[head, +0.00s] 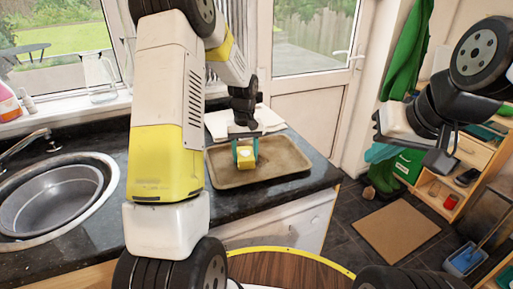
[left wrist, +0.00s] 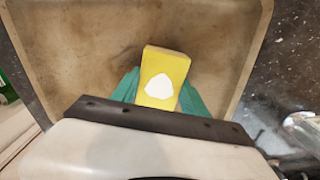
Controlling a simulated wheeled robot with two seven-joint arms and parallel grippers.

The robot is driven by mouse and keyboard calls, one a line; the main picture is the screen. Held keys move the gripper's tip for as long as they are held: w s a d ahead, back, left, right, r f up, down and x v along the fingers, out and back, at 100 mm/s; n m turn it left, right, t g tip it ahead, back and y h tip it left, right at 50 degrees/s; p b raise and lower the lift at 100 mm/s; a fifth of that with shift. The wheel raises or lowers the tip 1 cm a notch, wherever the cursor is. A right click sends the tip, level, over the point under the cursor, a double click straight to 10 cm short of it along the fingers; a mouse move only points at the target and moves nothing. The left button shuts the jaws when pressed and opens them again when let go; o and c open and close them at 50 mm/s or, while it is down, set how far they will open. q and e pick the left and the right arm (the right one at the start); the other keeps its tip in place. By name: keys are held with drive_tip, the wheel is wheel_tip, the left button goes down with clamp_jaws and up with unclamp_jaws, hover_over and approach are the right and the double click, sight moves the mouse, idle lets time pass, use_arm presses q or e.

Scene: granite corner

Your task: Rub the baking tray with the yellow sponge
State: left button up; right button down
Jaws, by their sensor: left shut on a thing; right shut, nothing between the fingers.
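The baking tray (head: 285,158) is brown and stained and lies on the dark granite counter; it fills much of the left wrist view (left wrist: 80,45). My left gripper (head: 245,152) is over the tray, shut on the yellow sponge (head: 246,159). In the left wrist view the yellow sponge (left wrist: 176,66) has a white patch and sits between the teal fingers. The sponge is low over the tray's inside; I cannot tell whether it touches the surface. My right gripper (head: 392,128) is shut and empty, held at the right, away from the counter.
A round metal sink (head: 50,200) is set in the counter at the left. A white cloth or paper (head: 265,117) lies behind the tray. A wooden shelf unit (head: 478,150) stands at the right. A doormat (head: 397,233) lies on the dark tiled floor.

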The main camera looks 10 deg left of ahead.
use_arm(q)
drive_tip(key=shift+w+a+f, duration=0.2)
drive_tip(key=shift+w+a, duration=0.05)
drive_tip(key=shift+w+d+r, duration=0.1)
drive_tip(key=shift+w+d, duration=0.35)
drive_tip(key=shift+d, duration=0.3)
drive_tip(key=shift+w+d, duration=0.4)
drive_tip(key=shift+d, duration=0.35)
drive_tip(key=shift+w+d+r, duration=0.15)
drive_tip(key=shift+d, duration=0.05)
drive_tip(key=shift+s+a+r, duration=0.1)
drive_tip(key=shift+s+a, duration=0.35)
drive_tip(key=shift+a, duration=0.35)
drive_tip(key=shift+s+a, duration=0.45)
drive_tip(key=shift+a, duration=0.35)
drive_tip(key=shift+r, duration=3.05)
